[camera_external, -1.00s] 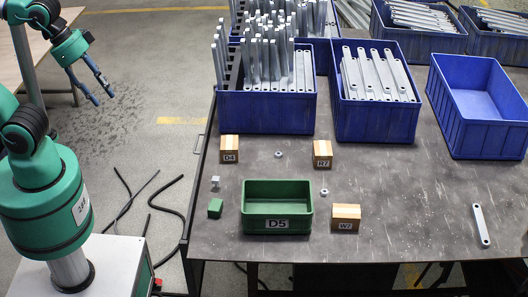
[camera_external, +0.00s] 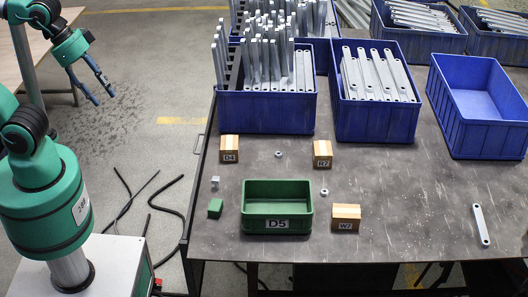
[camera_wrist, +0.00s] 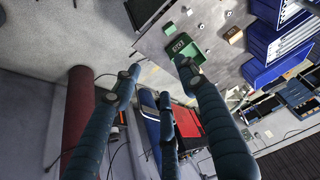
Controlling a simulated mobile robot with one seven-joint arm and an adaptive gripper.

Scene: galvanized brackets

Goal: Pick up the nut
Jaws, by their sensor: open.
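Two small grey metal nuts lie flat on the dark table in the external view. One nut (camera_external: 279,154) is between two wooden blocks behind the green bin. The other nut (camera_external: 324,192) is just right of the green bin (camera_external: 277,224). My gripper (camera_external: 103,97) hangs at the upper left, off the table and well away from both nuts. Its fingers are spread and empty. In the wrist view my gripper (camera_wrist: 160,80) shows its blue fingers apart with nothing between them. The nuts are too small to make out surely there.
Wooden blocks (camera_external: 229,149), (camera_external: 322,154) and (camera_external: 346,218), a grey cube (camera_external: 215,182) and a green cube (camera_external: 215,208) stand around the bin. A flat bracket (camera_external: 481,225) lies at right. The table's right middle is clear.

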